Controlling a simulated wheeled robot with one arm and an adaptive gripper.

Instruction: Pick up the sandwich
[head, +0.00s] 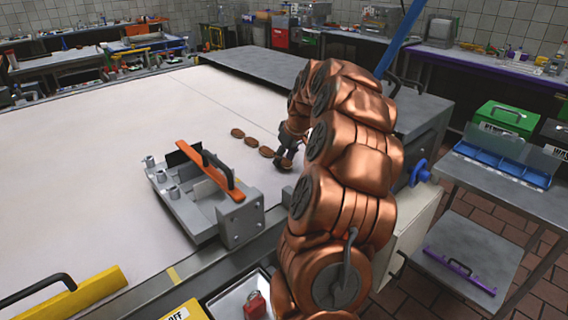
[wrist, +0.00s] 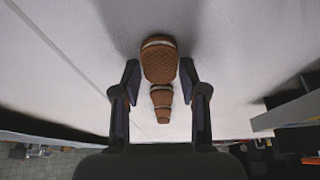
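Several brown oval cream sandwiches lie in a row on the white table. In the head view the row runs from the far one (head: 237,132) to the nearest one (head: 283,163), which sits right at my gripper (head: 289,152) and is partly covered by it. In the wrist view, the nearest sandwich (wrist: 159,62), with a pale cream layer at its edge, lies between the two fingertips of my gripper (wrist: 158,75). The fingers are apart, with a small gap on each side of it. Other sandwiches (wrist: 162,97) are lined up behind it.
A grey metal fixture (head: 205,205) with an orange bar (head: 210,171) stands left of my arm at the table's edge. A yellow bar with a black handle (head: 75,298) lies at the front left. The white table (head: 90,150) is mostly clear.

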